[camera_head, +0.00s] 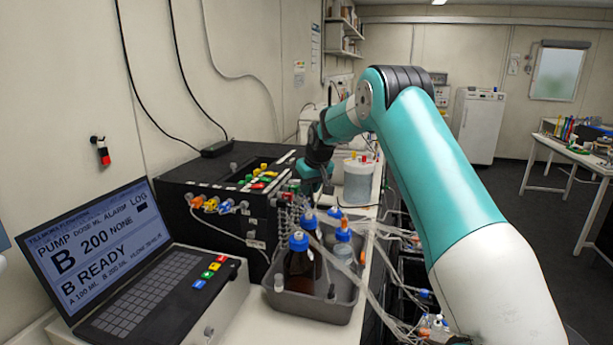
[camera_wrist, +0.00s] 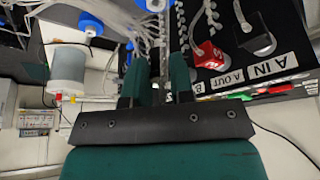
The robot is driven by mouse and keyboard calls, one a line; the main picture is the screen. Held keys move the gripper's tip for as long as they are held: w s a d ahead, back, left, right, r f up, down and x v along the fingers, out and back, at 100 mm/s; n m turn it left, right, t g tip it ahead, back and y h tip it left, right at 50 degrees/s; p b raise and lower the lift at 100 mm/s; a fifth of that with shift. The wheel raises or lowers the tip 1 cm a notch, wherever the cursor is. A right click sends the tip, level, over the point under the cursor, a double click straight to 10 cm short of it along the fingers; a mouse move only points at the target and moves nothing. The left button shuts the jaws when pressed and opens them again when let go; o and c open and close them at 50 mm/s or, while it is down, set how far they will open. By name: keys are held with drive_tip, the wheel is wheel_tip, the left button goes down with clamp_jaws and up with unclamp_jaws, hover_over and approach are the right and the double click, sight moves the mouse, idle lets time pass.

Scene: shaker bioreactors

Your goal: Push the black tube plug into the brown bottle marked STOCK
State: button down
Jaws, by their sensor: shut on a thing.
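My gripper (camera_head: 315,185) is at the front right end of the black pump box, above and behind the grey tray. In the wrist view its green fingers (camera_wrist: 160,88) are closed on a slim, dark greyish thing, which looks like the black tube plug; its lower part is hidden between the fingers. A brown bottle (camera_head: 299,272) with a blue cap stands upright at the front of the tray. Another brown bottle with a blue cap (camera_head: 309,219) stands behind it. No STOCK marking is readable, so I cannot tell which is which.
The grey tray (camera_head: 318,309) also holds a clear blue-capped bottle (camera_head: 343,247). Loose clear tubes (camera_head: 372,290) hang at its right. The black pump box (camera_head: 235,205) and laptop (camera_head: 110,250) stand left. A white-lidded container (camera_head: 358,182) is behind. A red clip (camera_wrist: 208,55) sits by the A OUT label.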

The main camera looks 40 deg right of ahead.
sight(310, 196)
drive_tip(key=shift+f+b, duration=1.25)
drive_tip(key=shift+f, duration=0.7)
drive_tip(key=shift+f+b, duration=0.65)
drive_tip(key=shift+f, duration=0.45)
idle(0.4)
drive_tip(key=c, duration=0.9)
unclamp_jaws()
drive_tip(key=d+b+v, duration=0.1)
drive_tip(key=b+v, duration=0.3)
drive_tip(key=v, duration=1.3)
drive_tip(key=shift+s+a+r, duration=0.15)
drive_tip(key=shift+a+r, duration=0.05)
drive_tip(key=shift+a, duration=0.25)
